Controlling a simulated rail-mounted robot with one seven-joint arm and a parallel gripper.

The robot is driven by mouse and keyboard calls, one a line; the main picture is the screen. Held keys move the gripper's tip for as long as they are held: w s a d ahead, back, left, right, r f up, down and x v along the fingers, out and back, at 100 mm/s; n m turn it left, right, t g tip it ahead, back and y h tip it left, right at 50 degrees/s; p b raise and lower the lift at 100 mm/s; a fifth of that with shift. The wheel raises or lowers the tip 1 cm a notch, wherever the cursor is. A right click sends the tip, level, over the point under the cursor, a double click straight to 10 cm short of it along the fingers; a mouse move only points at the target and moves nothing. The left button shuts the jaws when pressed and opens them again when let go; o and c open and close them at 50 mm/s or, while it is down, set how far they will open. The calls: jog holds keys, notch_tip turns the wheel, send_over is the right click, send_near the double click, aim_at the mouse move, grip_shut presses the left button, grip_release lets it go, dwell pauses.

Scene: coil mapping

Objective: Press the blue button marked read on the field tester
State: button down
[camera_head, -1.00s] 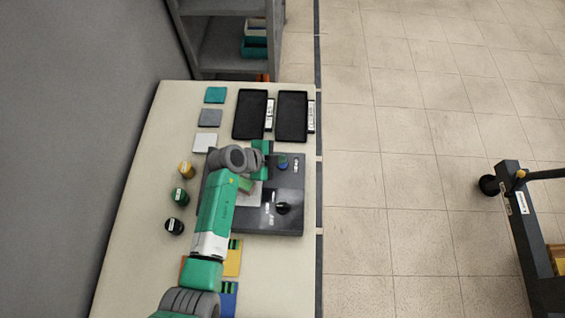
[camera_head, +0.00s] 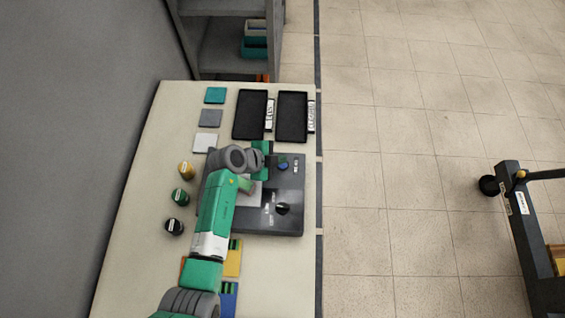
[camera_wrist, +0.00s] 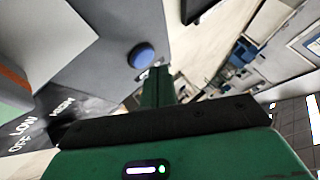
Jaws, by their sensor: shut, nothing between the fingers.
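The field tester (camera_head: 292,215) is a dark grey box lying on the bench, partly covered by my arm. Its blue button (camera_head: 283,163) is near the upper right of the panel, with a small white label beside it. My gripper (camera_head: 265,147) is shut and empty, over the tester's upper edge just left of the button. In the wrist view the blue button (camera_wrist: 141,56) is a round dome, just left of and beyond the tips of my shut green fingers (camera_wrist: 159,74). A small gap shows between tips and button there; I cannot tell their height above the panel.
A black knob (camera_head: 283,208) with white lettering is lower on the tester. Two black trays (camera_head: 235,116) (camera_head: 308,118) lie beyond it. Several coloured squares and three small spools, yellow (camera_head: 186,170), green and black, lie left. The bench's right edge is close to the tester.

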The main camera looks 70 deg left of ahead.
jog(key=shift+f, duration=0.1)
dwell(0.6)
jog(key=shift+f+b, duration=0.4)
jog(key=shift+b, duration=0.25)
jog(key=shift+f+b, duration=0.35)
jog(key=shift+b, duration=0.1)
jog(key=shift+r, duration=0.1)
dwell(0.5)
jog(key=shift+r+p, duration=0.5)
jog(key=shift+r, duration=0.2)
notch_tip(320, 180, up, 5)
jog(key=p, duration=0.3)
jog(key=shift+r+p, duration=0.1)
jog(key=shift+p, duration=0.2)
dwell(0.5)
